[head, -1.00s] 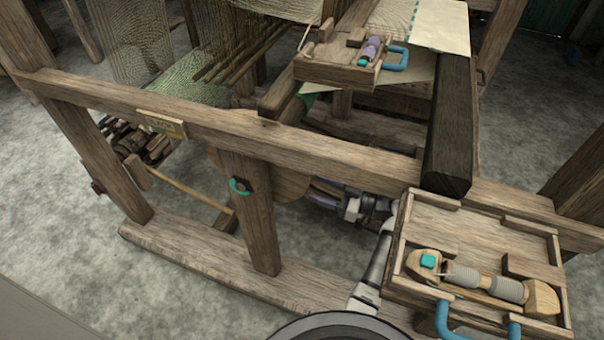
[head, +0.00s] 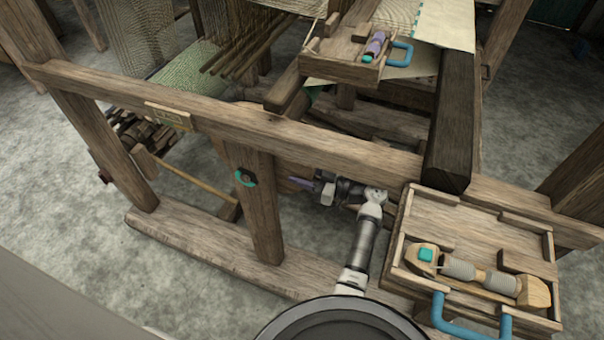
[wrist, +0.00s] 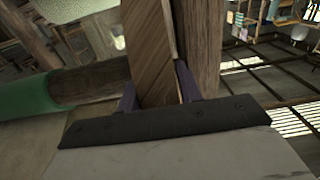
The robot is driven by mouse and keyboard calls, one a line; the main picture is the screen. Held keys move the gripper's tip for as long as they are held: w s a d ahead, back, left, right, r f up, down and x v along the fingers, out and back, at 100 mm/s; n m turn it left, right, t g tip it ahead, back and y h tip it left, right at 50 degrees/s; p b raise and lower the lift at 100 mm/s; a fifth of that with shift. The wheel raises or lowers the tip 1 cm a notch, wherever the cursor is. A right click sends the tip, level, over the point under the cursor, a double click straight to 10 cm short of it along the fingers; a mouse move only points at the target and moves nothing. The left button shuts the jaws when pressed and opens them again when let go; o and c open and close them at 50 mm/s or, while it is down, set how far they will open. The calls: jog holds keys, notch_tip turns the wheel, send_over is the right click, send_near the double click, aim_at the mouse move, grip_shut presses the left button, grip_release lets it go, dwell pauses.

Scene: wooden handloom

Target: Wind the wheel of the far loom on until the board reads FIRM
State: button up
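The far loom's wheel (head: 294,168) shows as a strip of brown wood behind the front post, mostly hidden by the post and beam. My gripper (head: 304,184), with purple fingers, is at its right side under the front beam. In the wrist view, my gripper (wrist: 158,92) has its fingers apart, one on each side of a wooden piece (wrist: 150,50) that fills the gap and looks like part of the wheel. I cannot tell if the fingers press on it. The small yellowish board (head: 168,116) is on the front beam; its lettering is too small to read.
The front post (head: 258,205) with a teal ring stands left of my gripper. A tray (head: 480,225) with a bobbin sits at the right end of the beam. A green roll (wrist: 25,98) lies left in the wrist view. Bare floor is open at the lower left.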

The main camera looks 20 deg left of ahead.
grip_shut()
jog(key=shift+d+r+h, duration=0.2)
jog(key=shift+r+h, duration=0.4)
jog(key=shift+r, duration=0.05)
jog(key=shift+o, duration=2.3)
grip_release()
jog(key=shift+f, duration=0.1)
